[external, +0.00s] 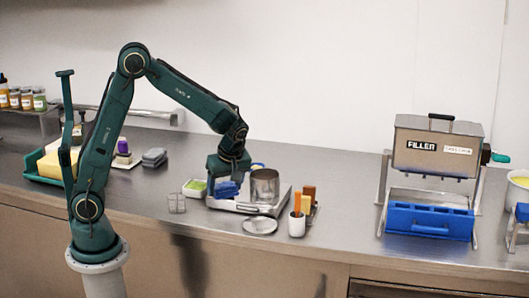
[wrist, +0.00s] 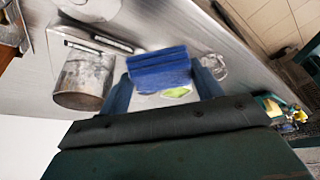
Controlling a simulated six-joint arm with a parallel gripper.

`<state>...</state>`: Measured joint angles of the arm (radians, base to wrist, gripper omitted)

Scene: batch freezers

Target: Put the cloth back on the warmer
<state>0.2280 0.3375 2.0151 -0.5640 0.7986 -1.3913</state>
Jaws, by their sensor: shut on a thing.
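The blue folded cloth (external: 226,190) is between the fingers of my gripper (external: 228,180), which is shut on it. In the wrist view the cloth (wrist: 158,70) shows as a layered blue block between my two dark blue fingers. The warmer appears to be the low silver unit (external: 228,206) under and beside the cloth, with a metal pot (external: 265,187) at its right. The pot also shows in the wrist view (wrist: 82,82). The cloth is over or at the left part of this unit; I cannot tell whether it touches it.
A small white dish with green contents (external: 194,188) and a clear container (external: 177,204) stand left of the unit. A round lid (external: 260,226) and a white cup (external: 297,225) with an orange handle are in front. The blue-trayed filler (external: 438,150) stands right, beyond free counter.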

